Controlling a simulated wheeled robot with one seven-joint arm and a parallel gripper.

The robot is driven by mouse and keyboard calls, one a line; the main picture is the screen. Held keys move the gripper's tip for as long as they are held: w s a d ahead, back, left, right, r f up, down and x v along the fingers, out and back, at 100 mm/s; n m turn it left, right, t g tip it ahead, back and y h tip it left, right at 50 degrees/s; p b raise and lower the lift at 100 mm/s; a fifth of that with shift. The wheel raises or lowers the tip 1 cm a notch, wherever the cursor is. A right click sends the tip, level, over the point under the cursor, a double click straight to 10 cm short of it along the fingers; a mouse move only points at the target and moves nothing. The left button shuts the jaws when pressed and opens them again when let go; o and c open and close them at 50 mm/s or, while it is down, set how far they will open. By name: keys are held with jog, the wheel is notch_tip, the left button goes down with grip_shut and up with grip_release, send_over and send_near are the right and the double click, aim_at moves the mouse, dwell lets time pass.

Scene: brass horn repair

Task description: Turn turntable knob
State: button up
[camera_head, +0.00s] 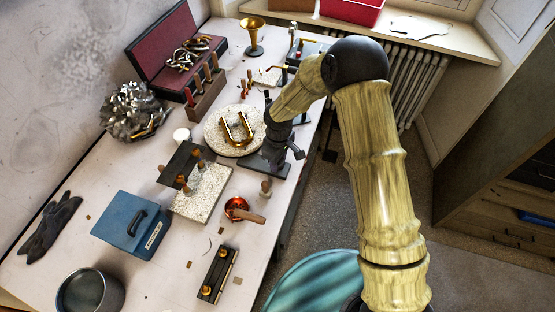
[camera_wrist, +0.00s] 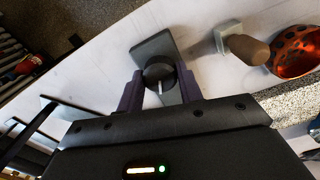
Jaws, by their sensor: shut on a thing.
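The turntable (camera_head: 213,138) is a round, pale speckled disc on the bench in the head view, with a brass U-shaped tube (camera_head: 236,139) lying on it. My gripper (camera_head: 277,156) points down at the disc's right, over a dark flat plate (camera_head: 252,162). In the wrist view, my gripper (camera_wrist: 160,88) has its two dark fingers on either side of a round black knob (camera_wrist: 158,73) with a white line on it. It is shut on the knob. The grey plate (camera_wrist: 153,46) shows behind the knob. In the head view my gripper hides the knob.
A speckled block (camera_head: 205,196) with a dark plate and pegs stands nearer on the bench. A wooden-handled copper ladle (camera_head: 237,208) lies close by; its bowl shows in the wrist view (camera_wrist: 296,52). A blue box (camera_head: 131,225) stands left. The bench's right edge is close to my gripper.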

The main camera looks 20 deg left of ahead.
jog(key=n, duration=0.4)
jog(key=shift+w+r+n, duration=0.1)
jog(key=shift+w+n, duration=0.05)
jog(key=shift+n, duration=0.15)
dwell(0.4)
jog(key=o, duration=1)
notch_tip(320, 180, up, 17)
jog(key=b, duration=0.2)
jog(key=shift+r, duration=0.15)
